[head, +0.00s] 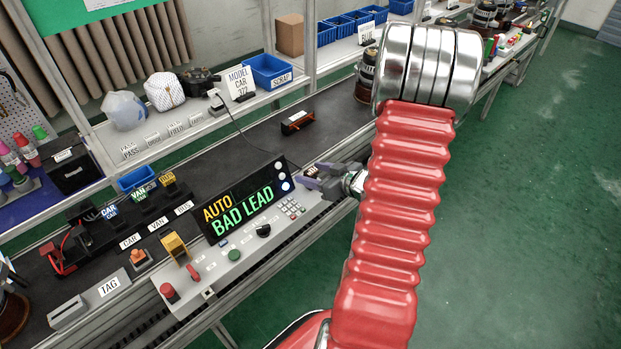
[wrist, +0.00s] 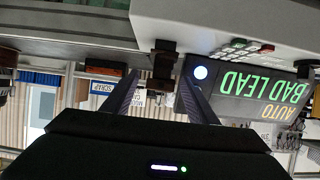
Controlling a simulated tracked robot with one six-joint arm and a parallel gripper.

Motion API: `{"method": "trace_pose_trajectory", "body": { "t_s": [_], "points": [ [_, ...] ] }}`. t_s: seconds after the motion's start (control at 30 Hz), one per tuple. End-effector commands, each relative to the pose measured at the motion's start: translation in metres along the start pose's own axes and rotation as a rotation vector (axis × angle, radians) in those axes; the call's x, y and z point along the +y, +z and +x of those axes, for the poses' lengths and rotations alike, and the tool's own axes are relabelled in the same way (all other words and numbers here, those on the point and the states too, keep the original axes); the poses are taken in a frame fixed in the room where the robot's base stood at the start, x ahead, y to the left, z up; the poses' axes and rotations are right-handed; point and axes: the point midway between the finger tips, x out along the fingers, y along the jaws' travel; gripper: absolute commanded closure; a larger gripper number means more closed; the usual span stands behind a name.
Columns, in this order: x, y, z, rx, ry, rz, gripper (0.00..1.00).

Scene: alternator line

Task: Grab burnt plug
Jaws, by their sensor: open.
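My gripper (head: 308,176) is at the right end of the grey control panel, beside the lit sign. In the wrist view, which is upside down, its two dark fingers stand apart (wrist: 160,76). A small dark brown block, seemingly the burnt plug (wrist: 163,58), shows between the fingertips, against the panel's edge. No contact with either finger is visible. I cannot tell how the block is fixed. In the head view the fingers and wrist largely hide that spot, and the block cannot be made out clearly.
The sign (head: 243,205) reads AUTO BAD LEAD, close to my fingers. The control panel (head: 215,262) carries buttons and a keypad. A black-and-orange piece (head: 297,122) lies on the dark belt behind. A blue SCRAP bin (head: 268,72) stands on the shelf. Green floor at right is clear.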

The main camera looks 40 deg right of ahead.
Motion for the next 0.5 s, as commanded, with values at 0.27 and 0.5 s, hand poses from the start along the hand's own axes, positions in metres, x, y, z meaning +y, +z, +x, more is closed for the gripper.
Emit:
{"method": "trace_pose_trajectory", "body": {
  "t_s": [0.27, 0.5],
  "points": [
    [0.0000, 0.0002, 0.0090, 0.000, 0.001, 0.000, 0.47],
    [0.0001, 0.0001, 0.0087, 0.000, 0.001, 0.000, 0.47]
  ]
}}
